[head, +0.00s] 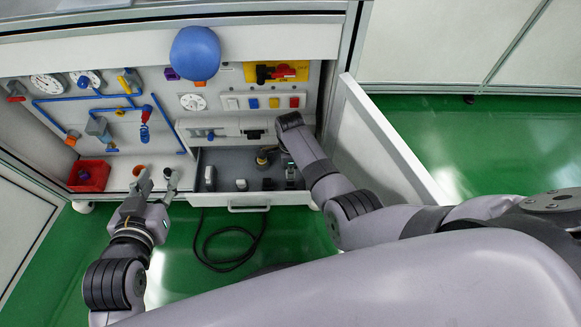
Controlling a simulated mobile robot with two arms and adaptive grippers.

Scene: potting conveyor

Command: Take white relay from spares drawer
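The spares drawer (249,208) is pulled open at the bottom of the cabinet. A small whitish block that looks like the white relay (209,177) stands at its left end. My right arm reaches over the right part of the drawer.
A red bin (89,176) stands at the left on the cabinet floor. A blue ball-like object (195,53) is at the top of the panel. An open white door (385,145) bounds the right. A black cable (228,262) lies on the green floor below the drawer.

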